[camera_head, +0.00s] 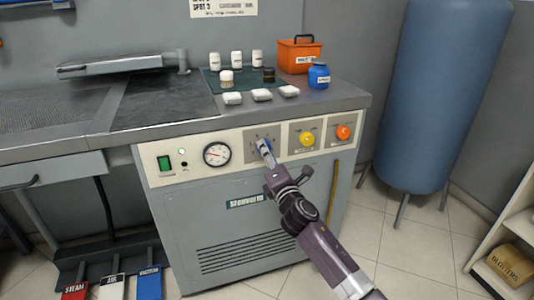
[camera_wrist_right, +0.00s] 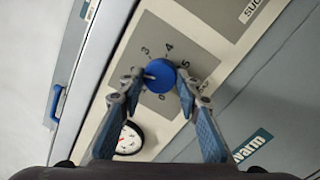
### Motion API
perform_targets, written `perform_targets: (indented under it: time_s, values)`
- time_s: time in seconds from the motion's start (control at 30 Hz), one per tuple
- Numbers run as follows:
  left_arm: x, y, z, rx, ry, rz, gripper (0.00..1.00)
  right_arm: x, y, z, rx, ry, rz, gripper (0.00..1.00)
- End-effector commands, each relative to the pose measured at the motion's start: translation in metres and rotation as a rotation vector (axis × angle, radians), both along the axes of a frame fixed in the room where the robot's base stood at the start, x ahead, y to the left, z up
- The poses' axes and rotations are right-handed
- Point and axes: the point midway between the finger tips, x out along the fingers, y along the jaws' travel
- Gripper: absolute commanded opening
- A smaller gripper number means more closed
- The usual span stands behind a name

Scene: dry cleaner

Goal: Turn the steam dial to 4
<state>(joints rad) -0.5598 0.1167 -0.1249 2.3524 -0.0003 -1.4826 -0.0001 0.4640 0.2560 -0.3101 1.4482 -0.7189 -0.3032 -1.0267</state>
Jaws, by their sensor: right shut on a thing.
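The blue steam dial (camera_head: 265,143) is on the machine's front panel, right of the gauge. My right gripper (camera_head: 262,147) reaches it from the front and partly covers it. In the right wrist view, the blue dial (camera_wrist_right: 160,76) sits between the two fingertips of the right gripper (camera_wrist_right: 158,80), which is shut on it. The numbers 3, 4, 5 and 0 show around it; others are hidden by the fingers. A light mark on the dial's face lies toward its left side, below the 3. My left gripper is not in view.
Right of the dial are a yellow knob (camera_head: 307,139) and an orange knob (camera_head: 343,132). Left are a pressure gauge (camera_head: 217,154) and a green switch (camera_head: 164,163). Bottles and an orange box (camera_head: 299,55) stand on the counter above. A blue tank (camera_head: 440,95) stands at right.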

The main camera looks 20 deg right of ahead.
Motion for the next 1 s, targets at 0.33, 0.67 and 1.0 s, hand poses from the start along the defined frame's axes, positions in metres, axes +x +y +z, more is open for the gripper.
perform_targets:
  time_s: [0.33,0.67,1.0]
  values:
    - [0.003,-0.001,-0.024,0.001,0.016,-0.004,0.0,0.0,0.001,0.0,0.332,0.014,-0.001,0.07]
    - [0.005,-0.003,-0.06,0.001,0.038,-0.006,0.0,0.0,0.001,0.001,0.646,0.026,-0.002,0.07]
    - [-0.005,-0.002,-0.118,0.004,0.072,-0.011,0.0,0.0,0.002,0.002,0.967,0.037,-0.003,0.07]
